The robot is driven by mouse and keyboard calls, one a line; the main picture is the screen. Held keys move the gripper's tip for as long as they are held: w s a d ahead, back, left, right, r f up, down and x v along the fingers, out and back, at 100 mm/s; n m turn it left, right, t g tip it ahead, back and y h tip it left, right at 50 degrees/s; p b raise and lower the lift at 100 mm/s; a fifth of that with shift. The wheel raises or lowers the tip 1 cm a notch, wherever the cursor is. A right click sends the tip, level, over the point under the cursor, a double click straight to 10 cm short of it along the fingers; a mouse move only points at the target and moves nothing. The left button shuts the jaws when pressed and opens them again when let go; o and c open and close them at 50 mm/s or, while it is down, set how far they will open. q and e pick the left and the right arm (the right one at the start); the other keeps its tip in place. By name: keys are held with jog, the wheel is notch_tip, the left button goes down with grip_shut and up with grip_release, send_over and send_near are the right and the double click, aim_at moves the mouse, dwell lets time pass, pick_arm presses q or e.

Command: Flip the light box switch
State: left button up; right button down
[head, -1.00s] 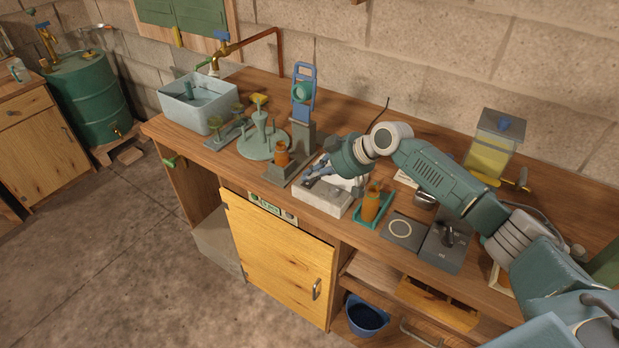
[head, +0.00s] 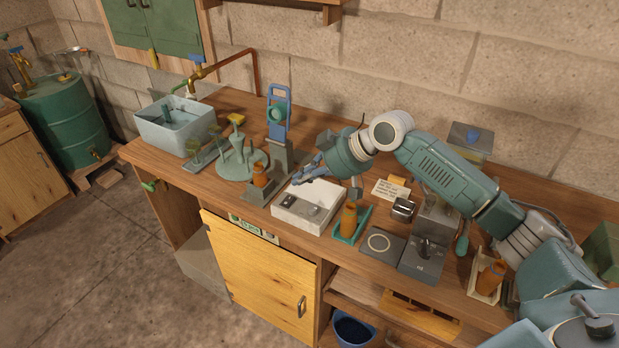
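The light box is the low white box (head: 297,217) near the bench's front edge, left of the orange bottle. A small dark switch (head: 288,200) shows on the left of its top, with a grey patch beside it. My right gripper (head: 300,178) reaches in from the right, with its fingers over or just behind the box's back edge, apart from the switch. The fingers are small and overlap, so their opening is unclear. I cannot tell whether the switch is on or off. My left gripper is not in view.
An orange bottle (head: 349,219) stands in a green tray (head: 343,240) right of the box. Another brown bottle (head: 260,175) on a grey block is close to its left. A blue-framed stand (head: 280,115) rises behind. A grey ring-marked plate (head: 381,246) lies farther right.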

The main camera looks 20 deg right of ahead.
jog(key=v, duration=0.3)
jog(key=shift+s+a, duration=0.15)
jog(key=shift+s, duration=0.05)
